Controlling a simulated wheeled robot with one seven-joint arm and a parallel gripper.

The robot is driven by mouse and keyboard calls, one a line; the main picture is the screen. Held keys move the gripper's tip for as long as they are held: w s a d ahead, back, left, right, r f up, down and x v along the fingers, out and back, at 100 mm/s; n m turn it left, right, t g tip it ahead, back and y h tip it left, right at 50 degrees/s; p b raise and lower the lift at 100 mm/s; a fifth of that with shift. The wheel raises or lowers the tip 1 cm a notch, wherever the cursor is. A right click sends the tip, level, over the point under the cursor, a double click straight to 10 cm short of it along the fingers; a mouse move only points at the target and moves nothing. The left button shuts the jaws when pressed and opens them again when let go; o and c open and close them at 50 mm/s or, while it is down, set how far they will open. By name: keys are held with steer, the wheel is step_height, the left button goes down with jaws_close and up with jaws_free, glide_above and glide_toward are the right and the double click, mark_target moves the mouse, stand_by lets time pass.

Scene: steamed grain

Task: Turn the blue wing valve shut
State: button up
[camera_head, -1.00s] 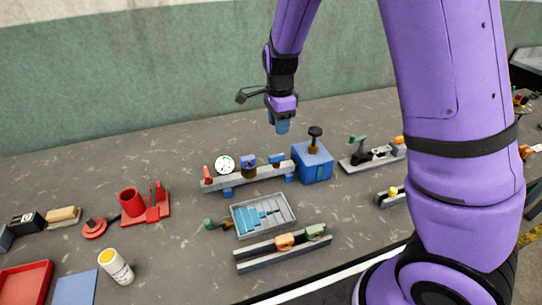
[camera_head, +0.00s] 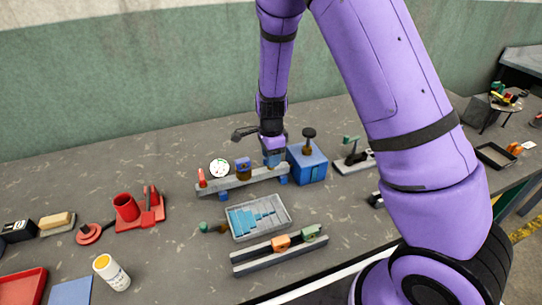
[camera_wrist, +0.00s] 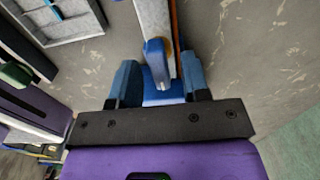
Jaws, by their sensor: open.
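The grey rail (camera_head: 228,181) stands on blue feet on the bench and carries a white gauge, a red part and valves. My gripper (camera_head: 272,160) is lowered at the rail's right end and hides most of the fitting there. In the wrist view my gripper (camera_wrist: 160,82) is open, with one blue finger on each side of the rail end. A blue wing handle (camera_wrist: 155,57) with a brass part beside it lies between the fingers, apart from both. Another valve with a blue-purple top (camera_head: 243,167) sits left of my gripper on the rail.
A blue box (camera_head: 307,165) with a black knob stands close right of my gripper. A grey tray (camera_head: 234,237) with blue pieces and a rail with orange and green parts (camera_head: 281,243) lie in front. Red fixtures (camera_head: 152,211) stand at left.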

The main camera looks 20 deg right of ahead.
steer(key=shift+f, duration=0.1)
jaws_close()
steer(key=shift+n, duration=0.4)
steer(key=n, duration=1.7)
stand_by(0.6)
